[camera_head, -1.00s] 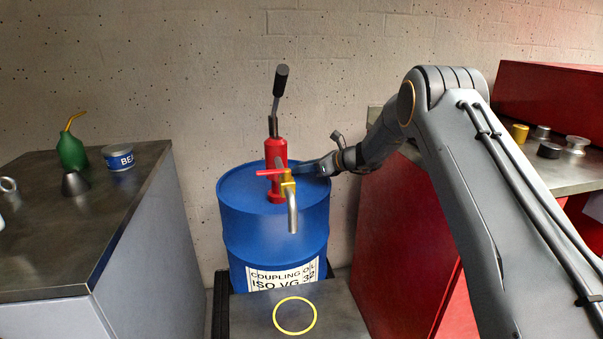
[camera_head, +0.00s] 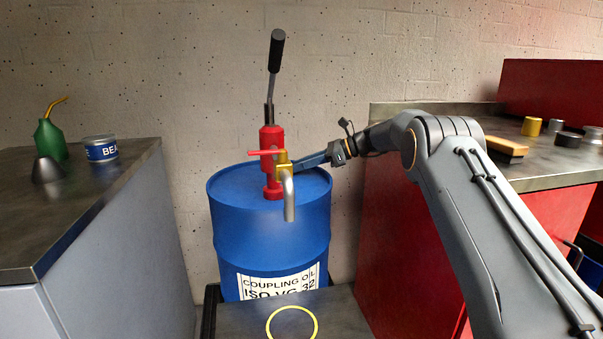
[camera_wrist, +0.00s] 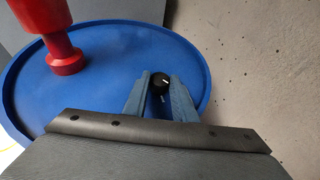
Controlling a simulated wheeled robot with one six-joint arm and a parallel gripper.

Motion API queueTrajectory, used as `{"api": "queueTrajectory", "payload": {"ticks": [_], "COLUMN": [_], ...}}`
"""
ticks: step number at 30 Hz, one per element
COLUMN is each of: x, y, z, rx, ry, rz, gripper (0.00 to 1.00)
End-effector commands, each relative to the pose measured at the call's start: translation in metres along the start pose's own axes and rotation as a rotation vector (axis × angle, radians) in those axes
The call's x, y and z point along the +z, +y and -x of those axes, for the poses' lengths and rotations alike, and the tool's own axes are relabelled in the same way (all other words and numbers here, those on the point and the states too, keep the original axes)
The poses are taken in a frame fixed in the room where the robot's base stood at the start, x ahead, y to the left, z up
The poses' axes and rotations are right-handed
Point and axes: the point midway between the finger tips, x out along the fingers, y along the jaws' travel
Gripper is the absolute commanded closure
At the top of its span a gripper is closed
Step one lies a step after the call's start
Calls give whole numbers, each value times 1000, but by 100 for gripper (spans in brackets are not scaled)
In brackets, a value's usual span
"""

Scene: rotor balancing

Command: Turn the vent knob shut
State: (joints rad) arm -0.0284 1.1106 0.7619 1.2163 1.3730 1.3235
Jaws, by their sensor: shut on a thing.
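The vent knob (camera_wrist: 160,80) is a small black knob with a white pointer mark, near the rim of the blue drum (camera_wrist: 100,108). In the wrist view my gripper (camera_wrist: 160,92) has its two blue-grey fingers on either side of the knob, shut on it. In the head view my gripper (camera_head: 302,164) reaches in from the right, low over the lid of the drum (camera_head: 270,245), behind the pump's brass outlet. The knob is hidden in that view. The wrist view shows the pointer mark, but I cannot tell whether the vent is open or shut.
A red hand pump (camera_head: 270,140) with a black-gripped lever, brass tap and grey spout stands on the drum, left of my gripper. A red cabinet (camera_head: 410,230) is to the right, a grey bench (camera_head: 110,240) to the left. A yellow ring (camera_head: 292,322) marks the low surface in front.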

Motion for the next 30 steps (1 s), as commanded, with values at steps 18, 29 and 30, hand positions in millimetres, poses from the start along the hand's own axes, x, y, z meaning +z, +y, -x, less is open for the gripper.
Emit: {"api": "queueTrajectory", "payload": {"ticks": [18,29,30], "x": [1,1,1], "y": [0,0,0], "z": [0,0,0], "rx": [23,23,23], "ry": [-2,-1,-1], "rz": [11,10,10], "gripper": [98,57,57]}}
